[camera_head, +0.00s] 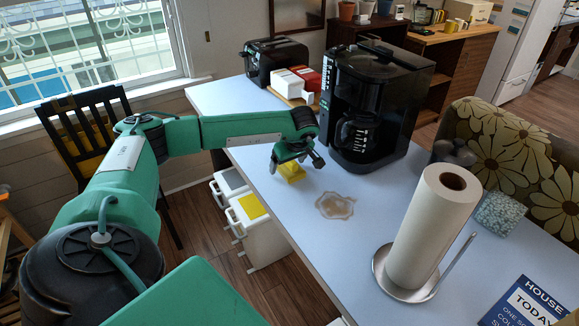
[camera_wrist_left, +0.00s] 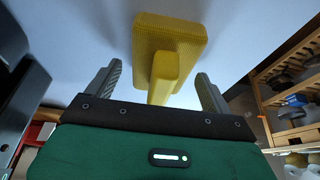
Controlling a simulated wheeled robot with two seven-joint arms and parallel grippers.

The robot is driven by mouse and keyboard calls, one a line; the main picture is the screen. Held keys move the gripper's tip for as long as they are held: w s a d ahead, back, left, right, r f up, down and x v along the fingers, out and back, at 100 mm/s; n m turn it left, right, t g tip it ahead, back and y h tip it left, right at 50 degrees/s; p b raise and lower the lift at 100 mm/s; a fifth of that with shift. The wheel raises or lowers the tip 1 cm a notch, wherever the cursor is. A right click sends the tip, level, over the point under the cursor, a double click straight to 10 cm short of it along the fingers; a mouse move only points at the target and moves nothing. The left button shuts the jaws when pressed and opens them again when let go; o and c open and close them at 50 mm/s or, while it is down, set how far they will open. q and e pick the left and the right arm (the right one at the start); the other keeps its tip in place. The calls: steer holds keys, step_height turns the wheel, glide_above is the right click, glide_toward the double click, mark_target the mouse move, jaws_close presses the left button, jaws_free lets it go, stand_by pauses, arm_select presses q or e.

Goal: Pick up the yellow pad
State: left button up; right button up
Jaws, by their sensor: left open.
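The yellow pad (camera_head: 290,171) lies on the light grey-blue tabletop (camera_head: 290,225), close to its left edge. In the left wrist view the yellow pad (camera_wrist_left: 172,45) is a textured block with a narrower yellow grip part standing toward me. My left gripper (camera_head: 298,157) is just above it in the head view, partly covering it. In the left wrist view my left gripper (camera_wrist_left: 157,85) is open, with one finger on each side of the grip part. A gap shows on both sides. My right gripper is in neither view.
A black coffee maker (camera_head: 375,90) stands close behind the pad. A brown stain (camera_head: 335,205) lies to its right, and a paper towel roll (camera_head: 432,225) on a metal stand is further right. A toaster (camera_head: 273,58) is at the back. Open tabletop lies in front.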

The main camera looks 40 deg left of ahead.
arm_select(q)
steer(key=c, duration=1.1)
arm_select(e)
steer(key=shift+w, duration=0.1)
arm_select(q)
steer(key=shift+r, duration=0.1)
